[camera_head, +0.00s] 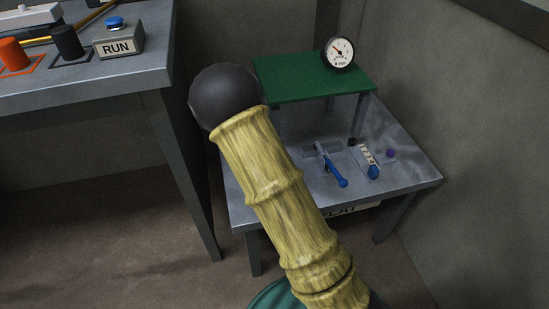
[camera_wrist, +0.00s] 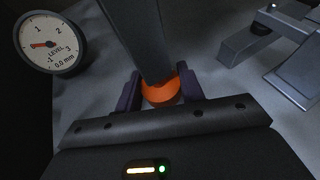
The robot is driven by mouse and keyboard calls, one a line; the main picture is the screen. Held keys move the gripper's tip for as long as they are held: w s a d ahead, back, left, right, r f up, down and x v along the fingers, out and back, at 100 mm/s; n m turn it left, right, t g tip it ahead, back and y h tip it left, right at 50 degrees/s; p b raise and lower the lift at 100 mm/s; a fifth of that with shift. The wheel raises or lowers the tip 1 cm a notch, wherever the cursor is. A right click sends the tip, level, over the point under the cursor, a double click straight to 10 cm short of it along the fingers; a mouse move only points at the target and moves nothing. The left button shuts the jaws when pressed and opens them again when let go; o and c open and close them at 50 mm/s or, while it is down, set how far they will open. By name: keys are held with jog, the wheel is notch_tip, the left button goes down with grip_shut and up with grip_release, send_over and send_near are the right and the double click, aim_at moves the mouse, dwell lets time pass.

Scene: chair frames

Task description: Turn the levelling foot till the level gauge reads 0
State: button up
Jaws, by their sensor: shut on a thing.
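The orange levelling foot (camera_wrist: 161,97) sits at the lower end of a dark leg (camera_wrist: 140,35) in the wrist view. My gripper (camera_wrist: 160,90) has its two purple fingers shut on the foot, one on each side. The level gauge (camera_wrist: 49,45) is a round white dial at the upper left. Its orange needle points left, between the marks -1 and 1, and the text on the dial appears to read 0.0 mm. In the head view the gauge (camera_head: 339,53) stands at the green top's back edge. My arm hides the gripper and the foot there.
The green-topped stand (camera_head: 300,85) rests on a low grey table (camera_head: 415,178). A workbench (camera_head: 130,75) with a RUN button box (camera_head: 119,45) is at left.

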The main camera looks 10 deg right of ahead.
jog(key=shift+n+t+y+b, duration=0.35)
jog(key=shift+n+t+y, duration=0.05)
jog(key=shift+n+y, duration=0.4)
jog(key=o, duration=1)
jog(key=shift+c, duration=0.2)
